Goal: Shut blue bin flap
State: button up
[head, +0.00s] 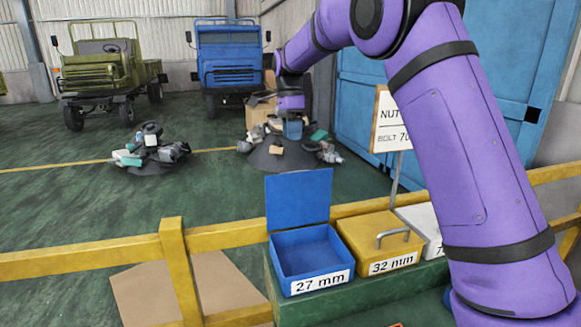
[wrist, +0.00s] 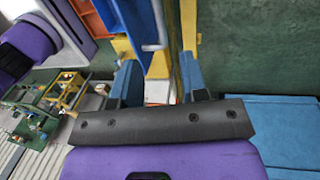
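The blue bin (head: 312,259), labelled 27 mm, stands at the left end of a row of bins in the head view. It is open and looks empty. Its blue flap (head: 298,198) stands up at the back edge. My gripper (head: 292,131) points down above the flap in the head view, with a visible gap between them; how far behind the flap it is I cannot tell. In the wrist view, my gripper (wrist: 159,64) has its two blue fingers spread apart with nothing held. A blue panel shows beyond the fingers there; I cannot tell whether it is the flap.
A shut yellow bin (head: 365,240) with a handle, labelled 32 mm, stands right of the blue bin. A white bin (head: 420,222) is partly hidden by my arm. A yellow rail (head: 90,256) runs behind the bins. A sign (head: 391,122) on a post stands behind them.

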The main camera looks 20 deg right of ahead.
jog(key=f, duration=0.3)
jog(key=s+f, duration=0.1)
jog(key=f, duration=0.2)
jog(key=s+f, duration=0.1)
jog(key=f, duration=0.2)
jog(key=shift+f, duration=0.35)
grip_shut()
